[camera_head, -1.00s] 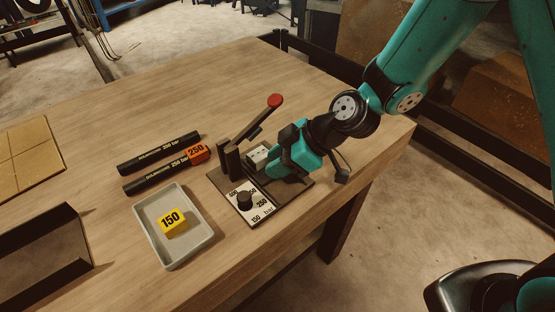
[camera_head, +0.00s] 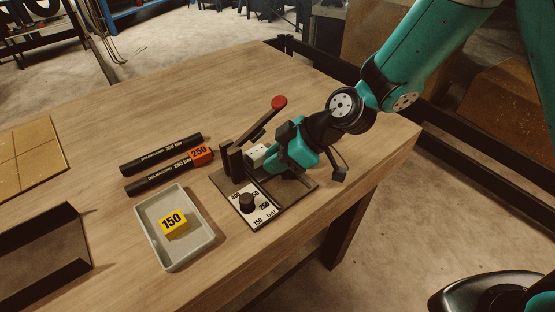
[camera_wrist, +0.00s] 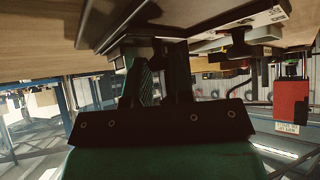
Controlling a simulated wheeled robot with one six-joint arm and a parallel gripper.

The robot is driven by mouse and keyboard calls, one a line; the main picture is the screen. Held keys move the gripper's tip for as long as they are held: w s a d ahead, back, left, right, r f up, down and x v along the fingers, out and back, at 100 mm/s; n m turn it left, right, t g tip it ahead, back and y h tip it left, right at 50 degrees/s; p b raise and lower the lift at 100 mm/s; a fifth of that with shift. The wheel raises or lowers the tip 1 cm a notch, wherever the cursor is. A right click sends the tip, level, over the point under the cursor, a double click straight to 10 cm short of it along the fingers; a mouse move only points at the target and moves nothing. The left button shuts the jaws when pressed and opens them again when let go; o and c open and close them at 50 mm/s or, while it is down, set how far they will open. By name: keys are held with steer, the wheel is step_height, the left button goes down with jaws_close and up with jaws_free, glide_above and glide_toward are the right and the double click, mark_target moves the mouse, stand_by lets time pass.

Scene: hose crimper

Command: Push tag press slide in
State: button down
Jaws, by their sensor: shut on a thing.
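The tag press is a dark base plate (camera_head: 300,189) near the table's front edge. It has a black post (camera_head: 232,160), a lever with a red knob (camera_head: 279,102) and a white pressure scale with a black dial (camera_head: 246,201). A whitish block (camera_head: 259,153), which looks like part of the slide, sits beside the post. My teal gripper (camera_head: 273,160) is low over the plate, right of this block, shut on the slide. The gripped part is mostly hidden. In the wrist view the two dark fingers (camera_wrist: 160,75) point up at the press's underside-dark parts.
The far table is clear.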

steer(key=c, duration=1.4)
jaws_free()
steer(key=shift+w+a+r, duration=0.1)
steer(key=shift+w, duration=0.1)
steer(key=shift+o, duration=0.5)
steer(key=shift+a, duration=0.1)
steer(key=shift+d, duration=0.2)
steer(key=shift+v, duration=0.8)
steer(key=b+v, duration=0.2)
steer(key=v, duration=1.3)
steer(key=shift+d+r, duration=0.2)
steer(key=shift+s, duration=0.15)
steer(key=shift+s, duration=0.1)
